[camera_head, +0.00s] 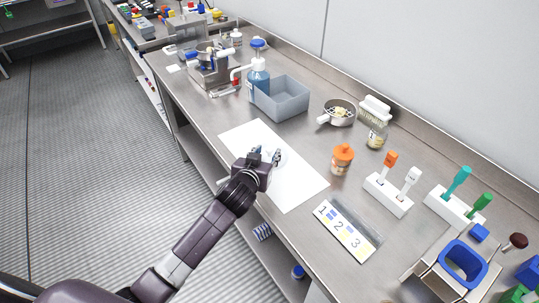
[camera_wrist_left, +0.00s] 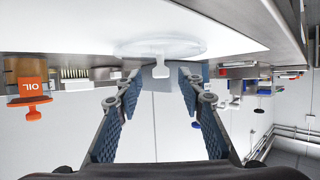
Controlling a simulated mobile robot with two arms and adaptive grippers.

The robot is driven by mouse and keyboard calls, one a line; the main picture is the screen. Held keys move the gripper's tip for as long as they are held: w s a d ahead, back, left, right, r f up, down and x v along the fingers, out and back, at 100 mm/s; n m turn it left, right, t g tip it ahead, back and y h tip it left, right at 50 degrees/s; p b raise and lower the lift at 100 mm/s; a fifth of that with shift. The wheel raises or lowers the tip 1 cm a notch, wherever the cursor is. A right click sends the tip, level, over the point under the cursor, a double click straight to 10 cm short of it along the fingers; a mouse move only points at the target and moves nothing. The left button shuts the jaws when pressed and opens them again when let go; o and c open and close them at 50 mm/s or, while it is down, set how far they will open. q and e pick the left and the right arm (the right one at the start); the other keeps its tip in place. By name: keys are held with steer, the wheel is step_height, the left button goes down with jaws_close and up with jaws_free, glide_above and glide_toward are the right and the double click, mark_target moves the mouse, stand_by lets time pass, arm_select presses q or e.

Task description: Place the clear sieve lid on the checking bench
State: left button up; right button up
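The clear sieve lid (camera_head: 283,160) lies on a white sheet on the steel bench in the head view, faint against the white and partly hidden by my left gripper. In the left wrist view, the clear lid (camera_wrist_left: 135,48) appears as a pale round disc with a white knob (camera_wrist_left: 161,70). My left gripper (camera_head: 265,153) is over the sheet beside the lid. Its two blue-padded fingers (camera_wrist_left: 160,88) are open, with the knob appearing in the gap near the tips. I cannot tell whether they touch it. My right gripper is not in view.
The white sheet (camera_head: 300,190) has bare room around the lid. A grey bin (camera_head: 280,98), small pan (camera_head: 337,113), orange-topped jar (camera_head: 342,160), tool racks (camera_head: 387,195) and numbered card (camera_head: 343,230) stand around it. A wall runs along the back.

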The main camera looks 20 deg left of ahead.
mark_target(268, 150)
arm_select(q)
steer(key=x, duration=0.3)
steer(key=shift+w+a+f, duration=0.1)
steer(key=shift+w+f, duration=0.05)
steer(key=shift+w, duration=0.05)
steer(key=shift+w+f, duration=0.1)
steer(key=c, duration=0.9)
jaws_close()
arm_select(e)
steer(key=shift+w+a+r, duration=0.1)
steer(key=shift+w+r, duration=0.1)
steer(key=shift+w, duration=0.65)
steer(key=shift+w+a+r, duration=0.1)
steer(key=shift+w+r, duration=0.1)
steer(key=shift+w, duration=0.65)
